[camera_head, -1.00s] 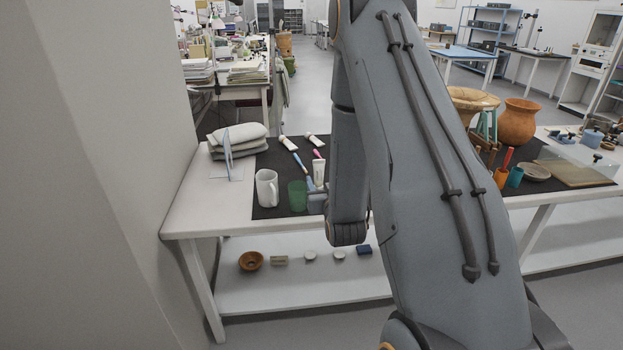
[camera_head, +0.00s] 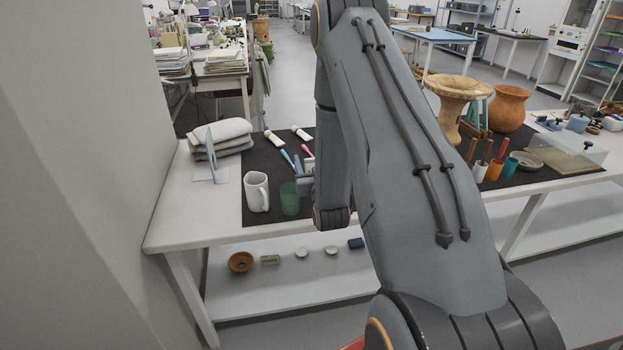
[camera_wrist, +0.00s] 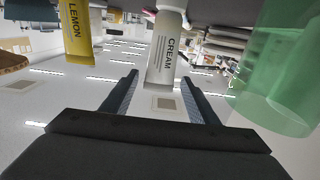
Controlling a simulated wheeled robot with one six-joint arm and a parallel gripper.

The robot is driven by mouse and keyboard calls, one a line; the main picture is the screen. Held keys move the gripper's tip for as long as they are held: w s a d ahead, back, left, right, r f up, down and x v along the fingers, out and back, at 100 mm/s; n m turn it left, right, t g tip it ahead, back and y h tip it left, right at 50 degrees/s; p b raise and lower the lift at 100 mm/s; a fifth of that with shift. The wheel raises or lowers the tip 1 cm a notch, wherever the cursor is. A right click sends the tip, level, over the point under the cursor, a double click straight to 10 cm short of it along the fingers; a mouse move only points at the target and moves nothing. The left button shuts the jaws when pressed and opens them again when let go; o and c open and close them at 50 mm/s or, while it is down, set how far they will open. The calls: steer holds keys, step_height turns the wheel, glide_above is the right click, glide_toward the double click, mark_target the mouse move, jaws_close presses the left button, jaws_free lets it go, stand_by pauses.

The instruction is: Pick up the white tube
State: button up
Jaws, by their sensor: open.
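In the wrist view a white tube lettered CREAM (camera_wrist: 165,50) with a white cap hangs into the picture between the fingertips of my gripper (camera_wrist: 158,78). The fingers stand apart on either side of it, with a gap showing on both sides. I cannot tell how deep the tube sits between them. In the head view my gripper (camera_head: 305,184) is beside the green cup at the mat's front, and this tube is mostly hidden there.
A translucent green cup (camera_wrist: 280,80) is close on the right in the wrist view; it also shows in the head view (camera_head: 289,200). A yellow LEMON tube (camera_wrist: 76,30) is at the left. A white mug (camera_head: 256,192) stands left of the cup. A wall is at the left.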

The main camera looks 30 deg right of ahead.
steer(key=p+x, duration=0.1)
steer(key=x, duration=0.3)
steer(key=shift+d, duration=0.1)
steer(key=shift+c, duration=0.4)
steer(key=c, duration=1)
step_height(320, 180, up, 10)
steer(key=b, duration=0.1)
steer(key=shift+b, duration=0.35)
